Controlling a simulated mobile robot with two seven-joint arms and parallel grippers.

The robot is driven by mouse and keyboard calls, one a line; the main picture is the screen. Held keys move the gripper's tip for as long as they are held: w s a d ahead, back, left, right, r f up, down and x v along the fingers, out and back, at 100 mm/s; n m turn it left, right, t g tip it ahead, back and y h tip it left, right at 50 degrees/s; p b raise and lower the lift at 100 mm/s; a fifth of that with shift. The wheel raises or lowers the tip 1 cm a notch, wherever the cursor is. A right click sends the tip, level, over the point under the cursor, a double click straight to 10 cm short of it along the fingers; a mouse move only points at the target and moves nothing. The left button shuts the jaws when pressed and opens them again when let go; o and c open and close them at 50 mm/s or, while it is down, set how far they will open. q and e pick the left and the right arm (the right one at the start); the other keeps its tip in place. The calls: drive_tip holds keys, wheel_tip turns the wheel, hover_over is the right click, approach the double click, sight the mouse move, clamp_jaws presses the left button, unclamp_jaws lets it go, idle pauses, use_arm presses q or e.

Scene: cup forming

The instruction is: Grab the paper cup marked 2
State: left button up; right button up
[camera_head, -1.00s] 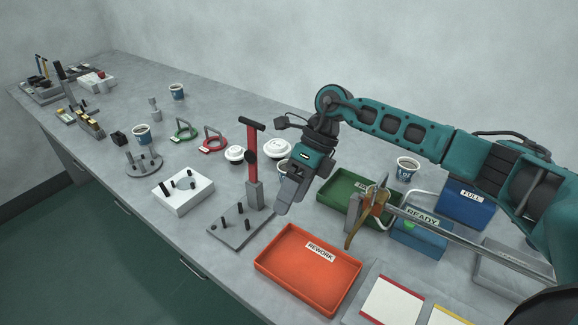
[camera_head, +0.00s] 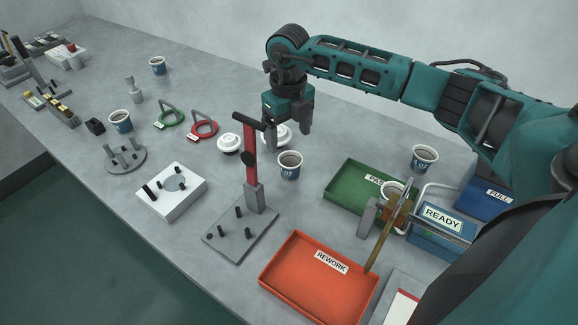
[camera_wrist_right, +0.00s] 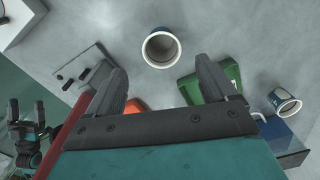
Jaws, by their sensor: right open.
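A white-rimmed blue paper cup (camera_head: 290,168) stands upright on the bench, right of the red lever post; its mark is too small to read surely. My right gripper (camera_head: 288,132) is open and empty, just behind and above this cup in the head view. In the right wrist view the cup (camera_wrist_right: 160,48) lies beyond and between the spread fingers (camera_wrist_right: 162,78), touching neither. Similar cups stand at the right (camera_head: 424,157), at the left (camera_head: 121,121) and far back (camera_head: 157,65); another (camera_head: 393,190) shows behind a grey-brown tool. A dark teal shape at the wrist view's lower left may be my left gripper.
The red lever post (camera_head: 251,160) rises close left of the cup. White lids (camera_head: 229,144) lie behind it. A green tray (camera_head: 350,180), an orange REWORK tray (camera_head: 300,285) and a blue READY bin (camera_head: 440,240) fill the right. A white block (camera_head: 172,205) sits left.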

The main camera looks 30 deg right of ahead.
sight(290, 159)
drive_tip(key=f, duration=0.8)
drive_tip(key=shift+s+d+f+b, duration=0.1)
drive_tip(key=shift+s+f+b, duration=0.15)
drive_tip(key=shift+b, duration=0.1)
drive_tip(key=shift+w+r, duration=0.1)
drive_tip(key=c, duration=1)
